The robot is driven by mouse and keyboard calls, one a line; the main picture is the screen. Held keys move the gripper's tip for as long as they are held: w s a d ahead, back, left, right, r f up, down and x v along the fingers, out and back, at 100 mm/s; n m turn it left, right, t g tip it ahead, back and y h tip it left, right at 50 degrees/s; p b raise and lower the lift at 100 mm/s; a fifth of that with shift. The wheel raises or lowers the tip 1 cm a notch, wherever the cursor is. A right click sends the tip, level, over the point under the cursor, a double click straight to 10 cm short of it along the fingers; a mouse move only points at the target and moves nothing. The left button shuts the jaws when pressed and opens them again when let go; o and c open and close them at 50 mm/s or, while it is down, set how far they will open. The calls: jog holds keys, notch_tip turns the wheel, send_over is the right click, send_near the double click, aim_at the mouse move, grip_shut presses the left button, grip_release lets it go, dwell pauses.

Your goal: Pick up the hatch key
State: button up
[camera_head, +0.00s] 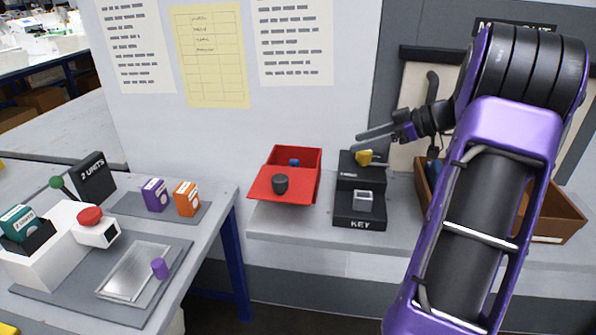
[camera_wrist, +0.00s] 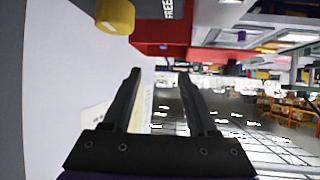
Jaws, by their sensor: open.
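A small yellow piece (camera_head: 365,157), which looks like the hatch key, sits on the rear black block (camera_head: 346,171). It also shows in the wrist view as a yellow rounded knob (camera_wrist: 115,15) at the top edge, beside a dark block lettered "FREE" (camera_wrist: 172,9). Its lower part is hidden. My gripper (camera_head: 357,142) is open and empty, just above and to the left of the yellow piece, with its fingers pointing left. In the wrist view my gripper (camera_wrist: 159,73) has nothing between its fingers. A front black block marked "KEY" (camera_head: 360,224) bears a grey metal square piece (camera_head: 362,201).
A red box (camera_head: 312,180) with a tilted red panel and dark knob (camera_head: 280,184) stands left of the blocks. A brown wooden tray (camera_head: 560,217) is at the right, partly behind my arm. A left table holds a white machine (camera_head: 50,255) and small cartons (camera_head: 186,199).

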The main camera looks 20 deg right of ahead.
send_near(296, 160)
jog(key=d+x, duration=0.1)
jog(key=x, duration=0.7)
jog(key=shift+s+a+r, duration=0.1)
jog(key=shift+s+a, duration=0.25)
jog(key=shift+a, duration=0.05)
jog(key=shift+w+a, duration=0.2)
jog(key=shift+w, duration=0.15)
grip_shut()
